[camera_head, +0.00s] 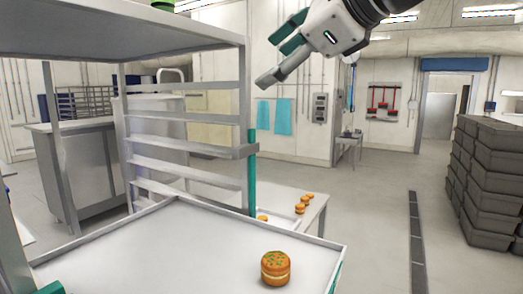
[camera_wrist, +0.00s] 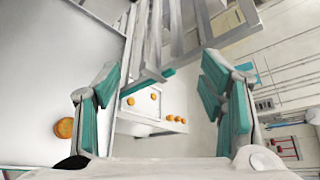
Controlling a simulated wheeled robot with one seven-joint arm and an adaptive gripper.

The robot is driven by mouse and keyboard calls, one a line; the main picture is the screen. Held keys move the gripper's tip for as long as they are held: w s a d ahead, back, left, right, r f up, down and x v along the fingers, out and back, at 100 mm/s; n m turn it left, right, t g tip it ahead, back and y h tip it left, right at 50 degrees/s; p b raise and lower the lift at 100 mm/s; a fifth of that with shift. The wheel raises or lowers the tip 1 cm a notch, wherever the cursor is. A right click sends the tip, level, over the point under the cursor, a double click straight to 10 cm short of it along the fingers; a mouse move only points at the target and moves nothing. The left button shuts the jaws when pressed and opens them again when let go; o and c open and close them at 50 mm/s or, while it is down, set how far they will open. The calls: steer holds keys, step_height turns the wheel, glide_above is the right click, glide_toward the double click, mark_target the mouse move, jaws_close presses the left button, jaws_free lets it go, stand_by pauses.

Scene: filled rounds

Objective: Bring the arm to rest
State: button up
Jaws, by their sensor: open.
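My gripper (camera_head: 281,57) is raised high at the top of the head view, beside the upright of a shelf rack. Its two teal-padded fingers are spread apart with nothing between them; they also show in the wrist view (camera_wrist: 163,110). A filled round (camera_head: 275,268), orange-brown with a pale middle layer and green flecks on top, stands on the white tray (camera_head: 170,250) near its right front corner. The round also shows at the left of the wrist view (camera_wrist: 64,128). My gripper is well above and apart from it.
The grey rack (camera_head: 185,148) with several rungs stands close below and left of my gripper. A low white table (camera_head: 316,212) behind the tray holds several more rounds (camera_head: 300,208). Stacked dark crates (camera_head: 490,170) stand at the right. The floor between is clear.

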steer(key=s+d+f+n+g+h+b, duration=0.1)
steer(key=s+d+f+n, duration=0.3)
steer(key=f, duration=0.7)
steer(key=s+d+f+n+g+h+b, duration=0.1)
steer(key=s+d+f+n+g+h, duration=0.1)
steer(key=s+d+f+n+h, duration=0.2)
steer(key=s+d+f+n+g+h+b, duration=0.1)
steer(key=s+d+f+n, duration=0.5)
steer(key=f, duration=1.3)
steer(key=d+n+g+h, duration=0.1)
steer(key=d+n+h, duration=0.1)
steer(key=n, duration=0.2)
steer(key=shift+d+f, duration=0.2)
steer(key=shift+f, duration=0.15)
